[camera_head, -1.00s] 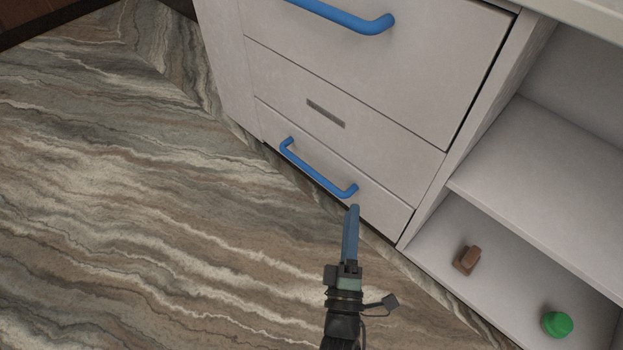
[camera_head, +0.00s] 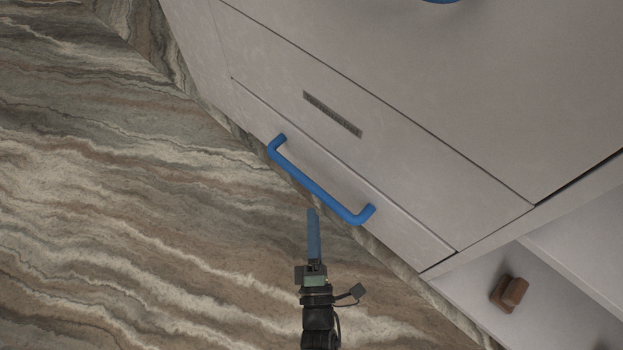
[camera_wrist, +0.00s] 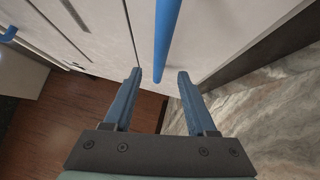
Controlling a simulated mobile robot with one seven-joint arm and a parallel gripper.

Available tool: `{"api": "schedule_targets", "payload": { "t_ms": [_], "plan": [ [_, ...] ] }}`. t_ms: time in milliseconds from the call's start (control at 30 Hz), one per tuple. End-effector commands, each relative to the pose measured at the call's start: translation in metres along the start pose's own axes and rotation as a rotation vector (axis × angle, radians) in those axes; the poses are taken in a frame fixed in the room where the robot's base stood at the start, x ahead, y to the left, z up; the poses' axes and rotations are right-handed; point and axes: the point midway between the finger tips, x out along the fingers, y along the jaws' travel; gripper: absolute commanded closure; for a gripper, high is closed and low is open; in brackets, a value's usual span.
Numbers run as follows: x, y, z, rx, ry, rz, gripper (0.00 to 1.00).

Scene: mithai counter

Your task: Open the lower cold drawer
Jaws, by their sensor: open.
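The lower cold drawer (camera_head: 400,232) is a pale grey front low on the cabinet, and it looks shut. Its blue bar handle (camera_head: 318,186) runs along the front. My gripper (camera_head: 312,212) is just below the handle in the head view, close to it and empty. In the wrist view the gripper (camera_wrist: 158,78) shows two blue fingers spread apart. The handle (camera_wrist: 165,42) stands ahead of the gap between them. I cannot tell whether the fingertips touch it.
A panel with a dark slot (camera_head: 332,114) lies above the drawer, and another blue handle (camera_head: 440,1) shows at the top edge. An open shelf at the right holds a brown object (camera_head: 509,292). The striped floor (camera_head: 130,220) is clear at the left.

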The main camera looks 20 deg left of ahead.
Motion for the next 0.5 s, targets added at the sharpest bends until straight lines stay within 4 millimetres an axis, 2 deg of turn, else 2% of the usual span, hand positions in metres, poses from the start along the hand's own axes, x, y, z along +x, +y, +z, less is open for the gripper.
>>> {"api": "schedule_targets", "payload": {
  "t_ms": [100,300,500],
  "plan": [
    [0.028,-0.002,-0.001,0.0,0.002,0.007,0.43],
    [0.065,-0.001,-0.001,0.001,0.0,0.005,0.43],
    [0.084,-0.001,0.0,0.002,0.0,0.002,0.43]
  ]
}}
